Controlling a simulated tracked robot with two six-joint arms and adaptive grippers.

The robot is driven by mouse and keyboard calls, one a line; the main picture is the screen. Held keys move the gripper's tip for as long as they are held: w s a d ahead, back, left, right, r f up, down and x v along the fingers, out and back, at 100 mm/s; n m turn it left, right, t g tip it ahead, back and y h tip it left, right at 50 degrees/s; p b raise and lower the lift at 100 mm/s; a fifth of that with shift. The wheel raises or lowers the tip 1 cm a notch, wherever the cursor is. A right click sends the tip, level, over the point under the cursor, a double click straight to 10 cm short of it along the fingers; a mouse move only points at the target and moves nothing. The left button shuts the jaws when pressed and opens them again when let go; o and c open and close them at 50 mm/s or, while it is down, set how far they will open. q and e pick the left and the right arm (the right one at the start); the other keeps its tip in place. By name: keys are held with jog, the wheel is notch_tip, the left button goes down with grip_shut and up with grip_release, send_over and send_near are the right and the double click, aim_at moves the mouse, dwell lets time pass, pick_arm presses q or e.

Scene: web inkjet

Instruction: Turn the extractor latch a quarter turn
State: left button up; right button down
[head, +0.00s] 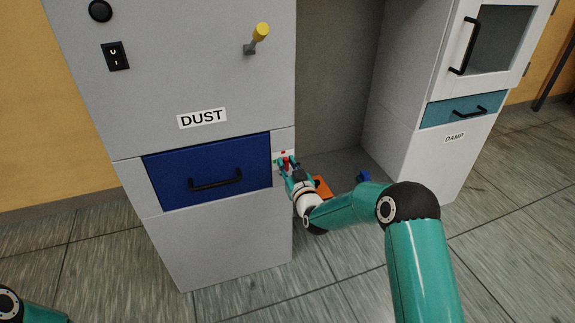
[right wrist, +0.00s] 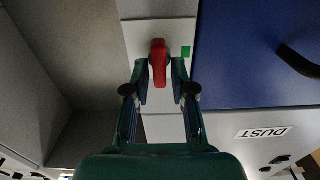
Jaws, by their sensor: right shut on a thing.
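The extractor latch is a red handle (right wrist: 158,63) on a light plate (right wrist: 140,33) beside the blue drawer. In the right wrist view its long side runs up and down the picture, and a green mark (right wrist: 185,52) sits to its right. My right gripper (right wrist: 160,76) has one finger on each side of the red handle and is shut on it. In the head view the right gripper (head: 288,164) is at the plate just right of the blue drawer (head: 215,170) and hides most of the latch. A small red mark (head: 283,153) shows above it. My left gripper is out of view.
The grey DUST cabinet (head: 200,75) carries a yellow-tipped lever (head: 260,33), a black switch (head: 115,55) and a drawer handle (head: 215,180). An open bay lies to its right, with an orange item (head: 322,187) low down. The DAMP cabinet (head: 440,160) stands beyond.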

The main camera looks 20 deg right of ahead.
jog(key=shift+a+f+n+b, duration=0.15)
jog(key=shift+n+b, duration=0.95)
jog(key=shift+b, duration=0.15)
jog(key=n+b, duration=0.3)
jog(key=n, duration=0.2)
jog(key=n+b, duration=0.2)
jog(key=n, duration=0.3)
jog(key=a+n+b, duration=0.1)
jog(key=n+b, duration=0.2)
jog(key=n, duration=0.2)
jog(key=shift+a+f+n+b, duration=0.1)
jog(key=shift+f+n+b, duration=0.05)
jog(key=shift+n+b, duration=0.2)
jog(key=shift+n, duration=0.25)
